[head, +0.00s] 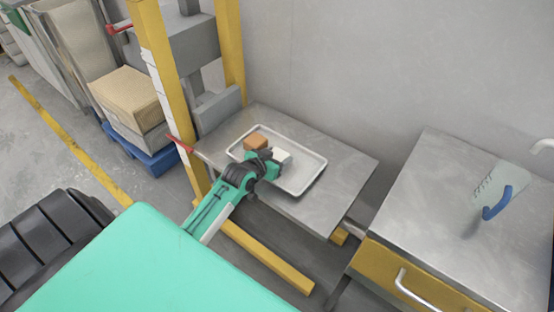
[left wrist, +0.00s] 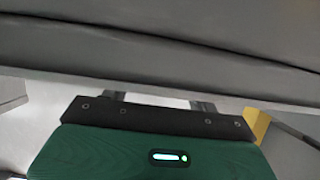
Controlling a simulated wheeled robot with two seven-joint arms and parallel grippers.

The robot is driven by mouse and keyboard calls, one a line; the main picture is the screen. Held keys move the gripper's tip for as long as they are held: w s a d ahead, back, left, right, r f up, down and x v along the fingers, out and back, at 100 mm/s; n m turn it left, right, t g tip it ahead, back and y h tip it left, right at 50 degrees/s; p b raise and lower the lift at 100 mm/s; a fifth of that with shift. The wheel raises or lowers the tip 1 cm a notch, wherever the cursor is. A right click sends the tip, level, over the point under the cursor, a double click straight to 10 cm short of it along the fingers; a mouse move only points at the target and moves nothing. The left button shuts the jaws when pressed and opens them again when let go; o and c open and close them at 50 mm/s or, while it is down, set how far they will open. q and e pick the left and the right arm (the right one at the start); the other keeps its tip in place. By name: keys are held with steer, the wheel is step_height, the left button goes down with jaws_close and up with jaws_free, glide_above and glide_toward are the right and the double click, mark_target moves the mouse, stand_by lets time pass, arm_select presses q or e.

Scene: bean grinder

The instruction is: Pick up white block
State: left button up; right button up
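The white block (head: 283,155) sits in a shallow pale tray (head: 312,175) on a grey metal platform. My left gripper (head: 272,158) reaches over the tray from the lower left, right beside the white block, and covers part of it. Whether it touches the block cannot be told. In the left wrist view, its two fingers (left wrist: 157,100) stand apart at the front of the green gripper body, and their tips are hidden behind a grey surface. No block shows there. My right gripper is not in view.
An orange-brown block (head: 256,142) lies in the tray just behind my left gripper. Yellow lift posts (head: 163,80) stand left of the platform (head: 345,165). A metal cabinet (head: 470,220) with a blue-handled scraper (head: 497,203) is at the right. A cardboard box (head: 128,95) stands at the left.

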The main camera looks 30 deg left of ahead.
arm_select(q)
steer(key=c, duration=0.5)
steer(key=shift+r, duration=0.1)
